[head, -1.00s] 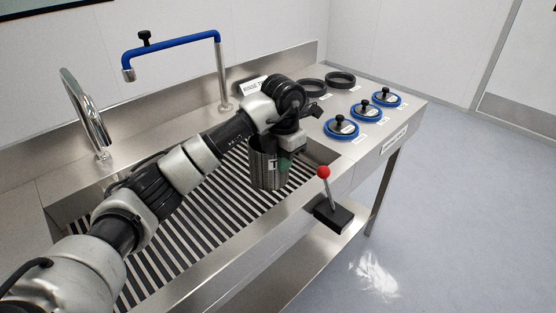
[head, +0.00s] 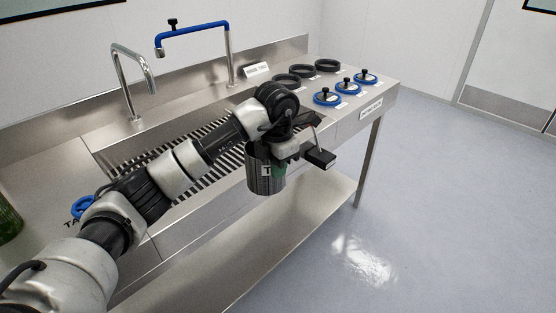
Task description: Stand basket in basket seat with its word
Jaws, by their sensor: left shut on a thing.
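The basket (head: 264,174) is a grey metal cylinder with a label showing a letter T, partly covered by my gripper. My left gripper (head: 286,152) is shut on its upper right side and holds it upright. In the picture the basket overlaps the front edge of the sink bench. Several black rings (head: 302,72) stand on the bench's far right part, empty as far as I can see. I cannot tell which place is the basket seat. My right gripper is not in view.
Blue lids with black knobs (head: 348,88) sit beside the rings. A tap (head: 135,75) and blue-topped pipe (head: 192,29) rise behind the slatted sink. A blue ring (head: 82,207) and a green container (head: 8,220) are at left.

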